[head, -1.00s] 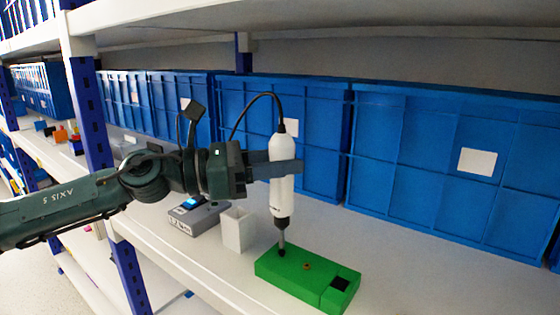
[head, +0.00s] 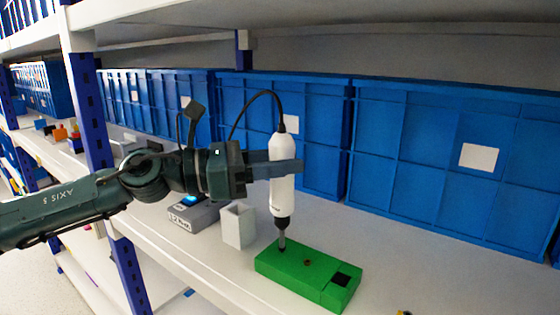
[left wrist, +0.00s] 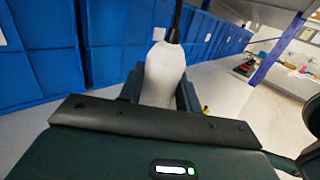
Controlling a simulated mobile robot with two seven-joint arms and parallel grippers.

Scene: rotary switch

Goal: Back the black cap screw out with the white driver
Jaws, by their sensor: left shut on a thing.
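The white driver (head: 283,185) stands upright with its black cable at the top. My left gripper (head: 285,170) is shut on its white body; the left wrist view also shows the driver (left wrist: 165,75) between the fingers. The driver's dark tip points down at the left end of the green block (head: 300,272). A small dark spot at the tip is where the black cap screw would be, but I cannot tell screw from bit there. A small brass-coloured hole (head: 307,263) and a black square (head: 342,281) are further right on the block. My right gripper is not in view.
A white open box (head: 238,226) stands just left of the block. A grey unit with a lit blue display (head: 192,212) is behind it, further left. Large blue bins (head: 430,165) line the back of the white shelf. The shelf right of the block is mostly clear.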

